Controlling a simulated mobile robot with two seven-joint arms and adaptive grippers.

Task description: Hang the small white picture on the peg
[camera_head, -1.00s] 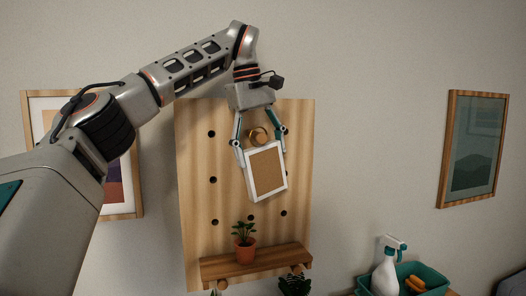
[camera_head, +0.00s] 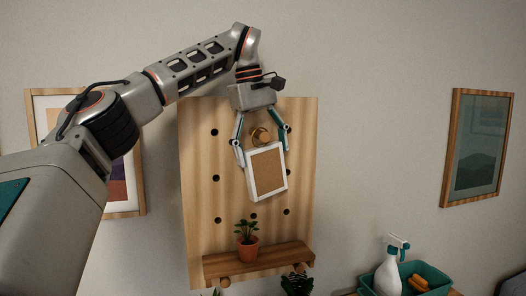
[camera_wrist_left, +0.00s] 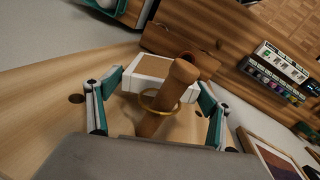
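The small white picture (camera_head: 267,173) has a white frame and a tan face and hangs slightly tilted in front of the wooden pegboard. The wooden peg (camera_head: 260,136) sticks out just above the picture, between the fingers. In the left wrist view, a brass ring (camera_wrist_left: 160,101) at the picture's top (camera_wrist_left: 160,73) appears to loop around the peg (camera_wrist_left: 172,90). My right gripper is not in view.
The pegboard (camera_head: 198,170) has several dark holes and a lower shelf (camera_head: 225,266) with a potted plant (camera_head: 247,245). Framed pictures hang at left (camera_head: 128,190) and right (camera_head: 477,145).

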